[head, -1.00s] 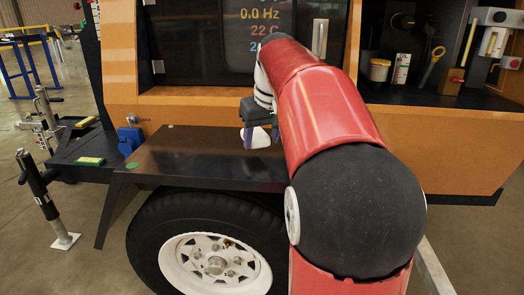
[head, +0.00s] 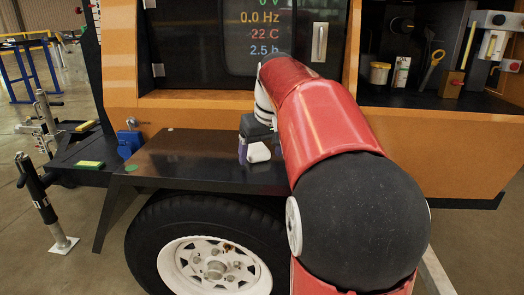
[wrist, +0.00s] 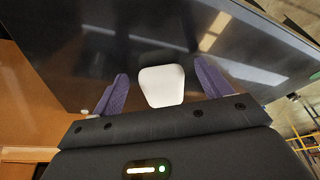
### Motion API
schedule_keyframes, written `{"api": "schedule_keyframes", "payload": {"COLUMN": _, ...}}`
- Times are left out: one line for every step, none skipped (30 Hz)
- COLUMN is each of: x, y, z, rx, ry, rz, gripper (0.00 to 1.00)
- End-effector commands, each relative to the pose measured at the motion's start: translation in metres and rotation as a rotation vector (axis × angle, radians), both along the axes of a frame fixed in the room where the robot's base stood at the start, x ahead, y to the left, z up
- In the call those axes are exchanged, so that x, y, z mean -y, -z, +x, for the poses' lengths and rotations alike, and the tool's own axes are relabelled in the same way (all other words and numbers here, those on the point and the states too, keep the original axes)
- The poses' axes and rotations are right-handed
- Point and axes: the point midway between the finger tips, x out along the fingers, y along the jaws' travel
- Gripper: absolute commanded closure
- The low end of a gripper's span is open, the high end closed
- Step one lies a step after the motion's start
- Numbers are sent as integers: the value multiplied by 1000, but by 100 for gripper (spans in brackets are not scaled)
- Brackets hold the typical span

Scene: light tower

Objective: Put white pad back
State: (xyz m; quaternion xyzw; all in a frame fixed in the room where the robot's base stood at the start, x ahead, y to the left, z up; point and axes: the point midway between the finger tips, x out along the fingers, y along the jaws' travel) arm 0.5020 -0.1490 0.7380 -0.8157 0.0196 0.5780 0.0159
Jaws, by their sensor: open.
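The white pad (head: 258,153) is at the black fender top of the trailer, beside my gripper (head: 246,148) in the head view. In the wrist view the white pad (wrist: 162,86) appears between the two purple fingers of my gripper (wrist: 160,70). The fingers are spread, with a gap on each side of the pad. I cannot tell whether the pad touches the fender or the gripper.
The fender top (head: 190,160) is mostly clear, above a wheel (head: 215,265). A dark display panel (head: 215,55) is behind it. A blue clamp (head: 130,140) and a green-yellow block (head: 90,164) are to the left. An open tool compartment (head: 440,60) is at right.

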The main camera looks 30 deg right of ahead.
Motion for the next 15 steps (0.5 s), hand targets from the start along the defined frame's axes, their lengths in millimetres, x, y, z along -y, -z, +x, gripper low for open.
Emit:
{"api": "schedule_keyframes", "payload": {"x": 0, "y": -2, "z": 0, "rx": 0, "ry": 0, "rz": 0, "gripper": 23}}
{"api": "schedule_keyframes", "payload": {"x": 0, "y": -4, "z": 0, "rx": 0, "ry": 0, "rz": 0, "gripper": 23}}
{"api": "schedule_keyframes", "payload": {"x": 0, "y": -7, "z": -1, "rx": 1, "ry": 0, "rz": 0, "gripper": 23}}
{"api": "schedule_keyframes", "payload": {"x": 0, "y": -10, "z": -2, "rx": 2, "ry": 0, "rz": 0, "gripper": 23}}
{"api": "schedule_keyframes", "payload": {"x": 0, "y": -14, "z": -3, "rx": 2, "ry": 0, "rz": -1, "gripper": 23}}
{"api": "schedule_keyframes", "payload": {"x": 0, "y": -21, "z": -5, "rx": 3, "ry": 0, "rz": -1, "gripper": 23}}
{"api": "schedule_keyframes", "payload": {"x": 0, "y": -26, "z": -7, "rx": 3, "ry": 0, "rz": -1, "gripper": 23}}
{"api": "schedule_keyframes", "payload": {"x": 0, "y": -32, "z": -9, "rx": 4, "ry": 0, "rz": -1, "gripper": 23}}
{"api": "schedule_keyframes", "payload": {"x": 0, "y": -41, "z": -12, "rx": 3, "ry": 1, "rz": -1, "gripper": 23}}
{"api": "schedule_keyframes", "payload": {"x": 0, "y": -48, "z": -14, "rx": 4, "ry": 1, "rz": -1, "gripper": 23}}
{"api": "schedule_keyframes", "payload": {"x": 0, "y": -54, "z": -16, "rx": 4, "ry": 1, "rz": -1, "gripper": 23}}
{"api": "schedule_keyframes", "payload": {"x": 0, "y": -63, "z": -19, "rx": 4, "ry": 1, "rz": -1, "gripper": 23}}
{"api": "schedule_keyframes", "payload": {"x": 0, "y": -69, "z": -22, "rx": 4, "ry": 1, "rz": -1, "gripper": 23}}
{"api": "schedule_keyframes", "payload": {"x": 0, "y": -75, "z": -24, "rx": 4, "ry": 1, "rz": -1, "gripper": 23}}
{"api": "schedule_keyframes", "payload": {"x": -1, "y": -83, "z": -26, "rx": 4, "ry": 1, "rz": -1, "gripper": 23}}
